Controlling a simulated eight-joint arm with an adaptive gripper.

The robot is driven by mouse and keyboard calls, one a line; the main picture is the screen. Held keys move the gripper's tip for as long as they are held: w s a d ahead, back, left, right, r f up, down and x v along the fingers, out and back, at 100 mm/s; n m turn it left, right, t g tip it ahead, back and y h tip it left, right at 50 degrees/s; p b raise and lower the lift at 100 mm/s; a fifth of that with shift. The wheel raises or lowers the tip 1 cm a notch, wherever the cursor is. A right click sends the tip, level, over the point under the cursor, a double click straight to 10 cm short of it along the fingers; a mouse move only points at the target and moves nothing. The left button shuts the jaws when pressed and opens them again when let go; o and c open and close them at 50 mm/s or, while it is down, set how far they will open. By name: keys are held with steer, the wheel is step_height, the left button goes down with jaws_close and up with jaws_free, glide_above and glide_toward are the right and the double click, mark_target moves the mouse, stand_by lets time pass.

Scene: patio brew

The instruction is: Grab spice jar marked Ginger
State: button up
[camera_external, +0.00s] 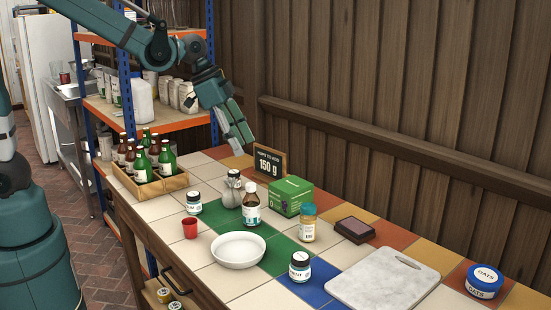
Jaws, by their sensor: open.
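No label that I can make out reads Ginger. A small jar with a dark lid (299,267) stands at the front of the table, its label seeming to end in "NT". A similar small jar (194,203) stands further left, its label too small to read surely. Lids of small jars (165,296) show low at the table's front, labels unreadable. My gripper (243,140) is open and empty, pointing down above the table's back edge, apart from all jars.
A sign reading 150 g (269,161) stands near my gripper. A green box (291,195), brown bottle (251,205), white bowl (238,251), red cup (190,228) and bottle crate (148,190) crowd the tiled table. A marble board (383,282) and oats tin (484,281) are at right.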

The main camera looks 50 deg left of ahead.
steer(key=w+d+f+m+g+p, duration=0.1)
steer(key=w+d+f+m, duration=0.15)
steer(key=d, duration=0.35)
steer(key=w+d+f+m+g+p, duration=0.1)
steer(key=w+d+f, duration=0.2)
steer(key=d, duration=0.3)
steer(key=m+g+h+p, duration=0.1)
steer(key=m+p, duration=0.1)
steer(key=m, duration=0.1)
glide_toward(314, 225)
steer(key=shift+w+a+f, duration=0.1)
steer(key=shift+a+f, duration=0.05)
steer(key=shift+f, duration=0.35)
steer(key=shift+w+a+f, duration=0.1)
steer(key=shift+f, duration=0.35)
steer(key=shift+d+f+m, duration=0.25)
steer(key=shift+d+f, duration=0.15)
steer(key=shift+x, duration=1.25)
steer(key=shift+d+f+b, duration=0.1)
steer(key=shift+f+b, duration=0.05)
steer(key=shift+b, duration=0.15)
steer(key=shift+b+x, duration=0.65)
steer(key=shift+x, duration=1.8)
steer(key=shift+d, duration=0.1)
steer(key=shift+c, duration=0.6)
